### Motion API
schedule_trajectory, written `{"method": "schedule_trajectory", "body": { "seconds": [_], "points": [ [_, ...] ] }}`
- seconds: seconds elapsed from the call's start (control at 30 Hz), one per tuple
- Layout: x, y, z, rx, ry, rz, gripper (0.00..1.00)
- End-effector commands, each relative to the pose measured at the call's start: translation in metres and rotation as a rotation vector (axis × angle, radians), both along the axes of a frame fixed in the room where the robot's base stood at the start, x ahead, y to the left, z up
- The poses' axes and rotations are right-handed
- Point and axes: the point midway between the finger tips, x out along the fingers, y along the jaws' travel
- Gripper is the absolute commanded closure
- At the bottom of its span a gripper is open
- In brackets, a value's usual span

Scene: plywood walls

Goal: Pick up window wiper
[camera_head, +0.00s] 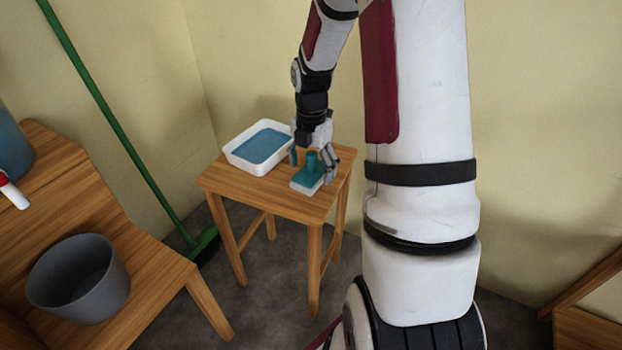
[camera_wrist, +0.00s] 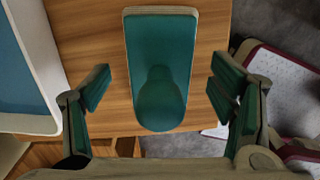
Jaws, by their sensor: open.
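The window wiper (camera_head: 309,179) is a teal block with an upright rounded handle and a pale underside. It lies on the small wooden table (camera_head: 272,201), near its front right part. In the wrist view the wiper (camera_wrist: 160,50) is seen from above, its rounded handle end toward my gripper. My gripper (camera_head: 314,158) is just above the wiper, its fingers on either side of the handle. In the wrist view my gripper (camera_wrist: 160,95) is open, with clear gaps between each finger and the wiper. No contact shows.
A white tub of blue water (camera_head: 240,160) stands on the table's left, close to my gripper. A green broom (camera_head: 130,140) leans at the wall. A grey bucket (camera_head: 80,280) sits on a wooden bench (camera_head: 150,285) at the left. Yellow walls are close behind the table.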

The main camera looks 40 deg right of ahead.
Motion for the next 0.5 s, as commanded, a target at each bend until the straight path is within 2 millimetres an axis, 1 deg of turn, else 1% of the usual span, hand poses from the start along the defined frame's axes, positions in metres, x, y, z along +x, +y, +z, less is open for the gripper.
{"method": "schedule_trajectory", "body": {
  "seconds": [0.03,0.07,0.23,0.27,0.3,0.37,0.4,0.5],
  "points": [
    [0.0003,0.0,-0.005,-0.001,-0.001,0.0,0.22],
    [0.0004,-0.0001,-0.0057,-0.001,-0.001,0.0,0.22],
    [0.0004,-0.0003,-0.0045,-0.002,-0.002,0.0,0.22],
    [0.0004,-0.0003,-0.0045,-0.002,-0.002,0.0,0.25],
    [0.0004,-0.0003,-0.0044,-0.002,-0.002,0.0,0.34],
    [0.0004,-0.0002,-0.0044,-0.002,-0.002,0.0,0.47],
    [0.0004,-0.0003,-0.0044,-0.002,-0.002,0.0,0.56],
    [0.0004,-0.0002,-0.0045,-0.002,-0.002,0.001,0.76]
  ]
}}
